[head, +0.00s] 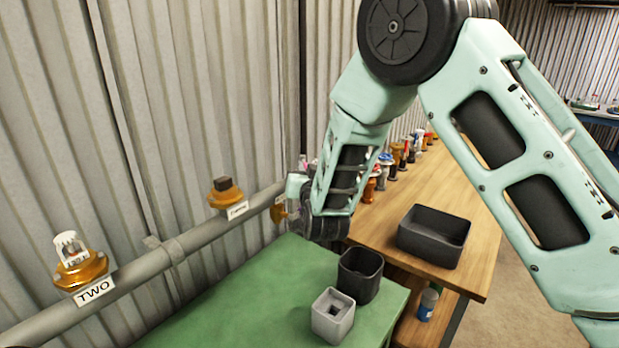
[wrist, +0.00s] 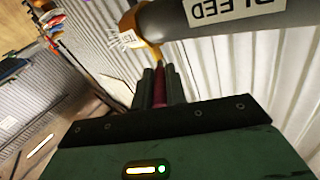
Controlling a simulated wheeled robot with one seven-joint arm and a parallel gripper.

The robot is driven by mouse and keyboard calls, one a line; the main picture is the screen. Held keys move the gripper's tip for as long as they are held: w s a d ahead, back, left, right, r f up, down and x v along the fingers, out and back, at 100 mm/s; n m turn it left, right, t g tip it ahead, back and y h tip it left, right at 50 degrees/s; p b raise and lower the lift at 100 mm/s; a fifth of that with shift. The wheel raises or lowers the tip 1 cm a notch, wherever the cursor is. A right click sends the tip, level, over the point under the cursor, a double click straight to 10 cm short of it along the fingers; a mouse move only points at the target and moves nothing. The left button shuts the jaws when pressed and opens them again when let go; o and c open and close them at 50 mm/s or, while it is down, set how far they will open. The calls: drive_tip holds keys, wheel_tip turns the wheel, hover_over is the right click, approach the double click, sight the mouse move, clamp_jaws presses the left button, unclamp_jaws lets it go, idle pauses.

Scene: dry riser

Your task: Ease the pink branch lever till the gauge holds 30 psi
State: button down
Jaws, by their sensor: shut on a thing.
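My gripper (wrist: 160,84) is shut on a dark pink lever (wrist: 159,92), which shows between the two dark fingers in the wrist view. The lever points toward an orange valve fitting (wrist: 133,27) on a grey pipe; the joint between them is partly hidden. A label beside it appears to read BLEED, upside down. In the head view, the orange fitting (head: 279,212) shows at the pipe's far end, and my arm hides the fingers and lever. A white cylinder with dark markings (head: 69,246) stands on the orange fitting labelled TWO. I cannot make out a gauge reading.
The grey pipe (head: 190,241) runs along the corrugated wall. Another orange fitting (head: 225,196) carries a dark block.

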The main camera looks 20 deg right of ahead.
drive_tip(key=shift+a+m+h, duration=0.1)
drive_tip(key=shift+m+h, duration=0.2)
drive_tip(key=c, duration=1.4)
unclamp_jaws()
drive_tip(key=shift+c, duration=0.2)
drive_tip(key=s+a+b, duration=0.2)
drive_tip(key=s+b, duration=0.2)
drive_tip(key=s, duration=1.3)
drive_tip(key=shift+a+b, duration=0.35)
drive_tip(key=shift+b, duration=0.05)
drive_tip(key=shift+s, duration=0.1)
